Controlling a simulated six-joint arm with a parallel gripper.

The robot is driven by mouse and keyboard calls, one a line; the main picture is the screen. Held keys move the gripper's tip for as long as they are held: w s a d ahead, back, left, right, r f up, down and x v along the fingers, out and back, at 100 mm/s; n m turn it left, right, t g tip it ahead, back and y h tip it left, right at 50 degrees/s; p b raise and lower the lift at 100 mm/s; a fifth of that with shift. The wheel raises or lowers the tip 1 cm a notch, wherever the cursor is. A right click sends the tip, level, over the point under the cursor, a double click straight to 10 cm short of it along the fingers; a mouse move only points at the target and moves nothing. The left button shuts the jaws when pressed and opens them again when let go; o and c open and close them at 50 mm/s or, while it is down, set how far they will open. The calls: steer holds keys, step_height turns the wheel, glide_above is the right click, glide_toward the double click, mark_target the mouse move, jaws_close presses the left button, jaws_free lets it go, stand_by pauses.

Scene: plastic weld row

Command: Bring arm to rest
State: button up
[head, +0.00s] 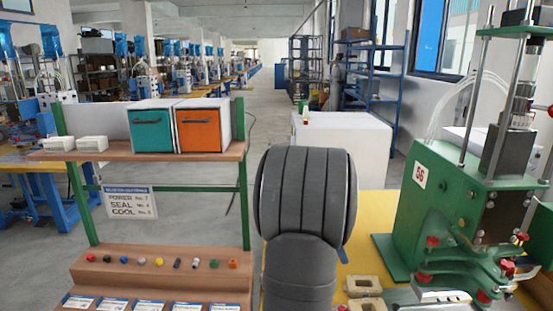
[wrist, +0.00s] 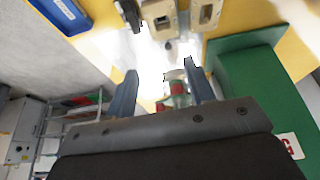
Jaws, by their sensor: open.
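My gripper (wrist: 164,82) shows in the wrist view with its two dark fingers spread wide apart. Neither finger touches anything that I can see. A small green and red piece (wrist: 178,95) shows in the gap between the fingers, apart from both; how far beyond them it lies is unclear. In the head view my thick grey arm stands upright at the middle, and the gripper is hidden behind it.
A green machine (head: 465,200) stands close at the right on the yellow table (head: 375,205). Beige blocks (head: 362,286) lie beside it. A white cabinet (head: 345,150) stands behind my arm. At the left, a wooden shelf (head: 165,152) holds teal (head: 152,132) and orange (head: 198,131) bins.

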steer(key=shift+x, duration=1.75)
stand_by(0.3)
steer(key=v, duration=0.6)
steer(key=w+a+f+m+g+y, duration=0.2)
steer(key=a+f+y, duration=0.3)
steer(key=a+f, duration=0.4)
steer(key=shift+w+a, duration=0.6)
steer(key=shift+w, duration=0.25)
